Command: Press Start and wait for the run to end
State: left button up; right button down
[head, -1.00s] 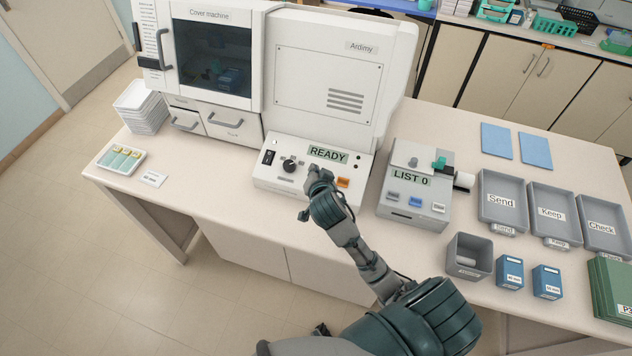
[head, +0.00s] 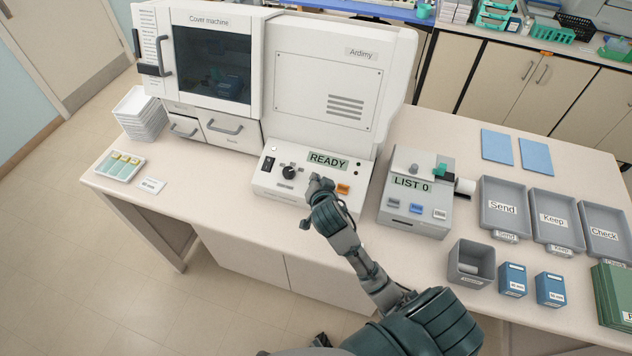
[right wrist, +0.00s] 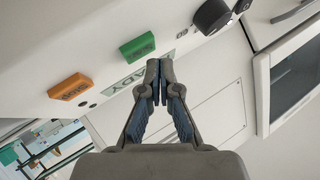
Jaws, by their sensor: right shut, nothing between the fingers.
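The white cover machine (head: 330,95) stands on the bench. Its control panel (head: 268,184) has a display (head: 328,161) reading READY, a black knob (head: 289,173) and an orange button (head: 343,189). My right gripper (head: 319,183) is shut and empty over the panel, just below the display, and hides part of it. In the right wrist view, the shut fingertips (right wrist: 158,66) are near a green button (right wrist: 137,46), which lies to their upper left. The orange button (right wrist: 69,86) is farther left. I cannot tell any contact with the green button. My left gripper is not in view.
A grey device (head: 415,195) showing LIST 0 stands right of the panel. Trays marked Send (head: 503,222), Keep and Check are farther right. A slide tray (head: 119,166) and a stack of white trays (head: 141,116) are at the left. The bench front left of the panel is clear.

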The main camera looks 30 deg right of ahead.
jog(key=shift+d+f, duration=0.1)
jog(key=shift+d, duration=0.25)
dwell(0.3)
jog(key=shift+a+f, duration=0.25)
jog(key=shift+w+d+f, duration=0.1)
jog(key=shift+d, duration=0.05)
dwell(0.4)
